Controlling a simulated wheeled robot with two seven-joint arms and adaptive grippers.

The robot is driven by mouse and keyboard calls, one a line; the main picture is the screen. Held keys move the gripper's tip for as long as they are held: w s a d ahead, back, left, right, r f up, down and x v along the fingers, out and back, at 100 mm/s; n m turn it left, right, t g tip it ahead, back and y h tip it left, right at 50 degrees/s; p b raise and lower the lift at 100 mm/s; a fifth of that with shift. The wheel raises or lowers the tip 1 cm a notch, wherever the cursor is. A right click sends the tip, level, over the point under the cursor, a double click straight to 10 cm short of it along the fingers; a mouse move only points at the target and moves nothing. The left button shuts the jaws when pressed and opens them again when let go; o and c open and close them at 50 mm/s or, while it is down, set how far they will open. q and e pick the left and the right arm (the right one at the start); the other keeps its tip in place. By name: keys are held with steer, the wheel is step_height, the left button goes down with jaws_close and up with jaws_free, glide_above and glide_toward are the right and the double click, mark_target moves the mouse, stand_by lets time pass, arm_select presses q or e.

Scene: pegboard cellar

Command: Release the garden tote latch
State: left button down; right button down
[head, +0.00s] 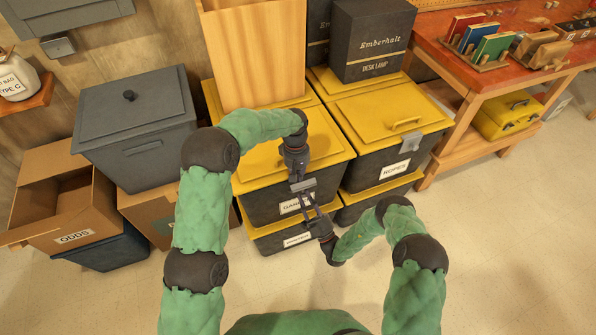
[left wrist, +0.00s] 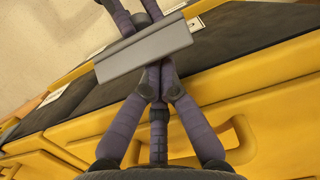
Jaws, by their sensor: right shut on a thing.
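The garden tote (head: 262,208) is dark with a yellow lid (head: 268,158) and a partly hidden label beginning "GAR". Its grey latch plate (head: 303,185) is at the front rim; it also shows in the left wrist view (left wrist: 145,48). My left gripper (head: 297,177) comes from above, over the lid edge; in the left wrist view its fingertips (left wrist: 158,82) are together at the plate's near edge. My right gripper (head: 308,200) comes from below in front of the tote and is shut on the latch plate. Its fingers show beyond the plate in the left wrist view (left wrist: 130,18). The exact contact is partly hidden.
Another tote (head: 282,242) is beneath it. The ropes tote (head: 390,120) stands close on the right. A wooden box (head: 255,60) rests on the lid's back part. Cardboard boxes (head: 70,205) and a grey bin (head: 135,130) are left. The floor in front is clear.

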arm_select(q)
steer(key=shift+f, duration=0.15)
arm_select(e)
steer(key=shift+f, duration=0.1)
arm_select(q)
steer(key=shift+s+d+f+t, duration=0.2)
steer(key=shift+s+f+t, duration=0.15)
steer(key=shift+s, duration=0.3)
arm_select(e)
steer(key=shift+w, duration=0.1)
arm_select(q)
steer(key=shift+f, duration=0.1)
arm_select(e)
steer(key=c, duration=1)
jaws_free()
steer(key=shift+a, duration=0.1)
arm_select(q)
steer(key=shift+w, duration=0.1)
